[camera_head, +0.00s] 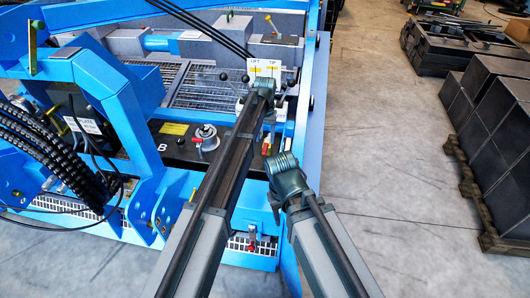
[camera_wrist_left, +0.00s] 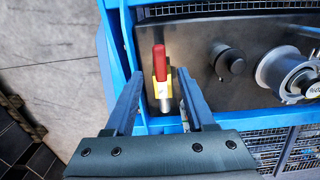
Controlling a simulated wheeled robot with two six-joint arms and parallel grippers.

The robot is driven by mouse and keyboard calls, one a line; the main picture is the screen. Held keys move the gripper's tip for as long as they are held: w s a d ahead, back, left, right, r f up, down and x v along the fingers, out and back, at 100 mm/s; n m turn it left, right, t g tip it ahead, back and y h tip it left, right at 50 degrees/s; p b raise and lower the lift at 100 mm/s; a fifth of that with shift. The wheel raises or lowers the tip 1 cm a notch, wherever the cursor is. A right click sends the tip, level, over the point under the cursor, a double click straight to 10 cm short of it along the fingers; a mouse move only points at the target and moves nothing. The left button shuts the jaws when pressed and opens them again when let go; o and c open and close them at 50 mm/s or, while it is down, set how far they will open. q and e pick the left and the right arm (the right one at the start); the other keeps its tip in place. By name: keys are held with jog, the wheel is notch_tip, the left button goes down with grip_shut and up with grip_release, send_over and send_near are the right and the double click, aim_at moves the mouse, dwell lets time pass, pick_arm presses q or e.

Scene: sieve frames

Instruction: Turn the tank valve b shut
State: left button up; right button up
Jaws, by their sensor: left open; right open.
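The handle points toward the top of that picture. My left gripper (camera_wrist_left: 160,74) is open, with one finger on each side of the valve; whether either touches it I cannot tell. In the head view a red handle (camera_head: 265,149) shows below my left gripper (camera_head: 268,128). A white letter B (camera_head: 162,142) is on the dark panel there. My right gripper (camera_head: 276,207) is lower, its fingers mostly hidden by its wrist.
A metal filler cap (camera_head: 206,137) sits on the panel; it also shows in the left wrist view (camera_wrist_left: 285,72) beside a black knob (camera_wrist_left: 232,62). Another red lever (camera_head: 252,247) is lower on the blue frame. Black crates (camera_head: 495,125) stand at the right, with bare floor between.

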aim_at(265, 148)
pick_arm(q)
notch_tip(265, 148, down, 5)
jog(key=b, duration=0.3)
jog(key=shift+r+b, duration=0.2)
jog(key=shift+b, duration=0.1)
grip_shut()
dwell(1.1)
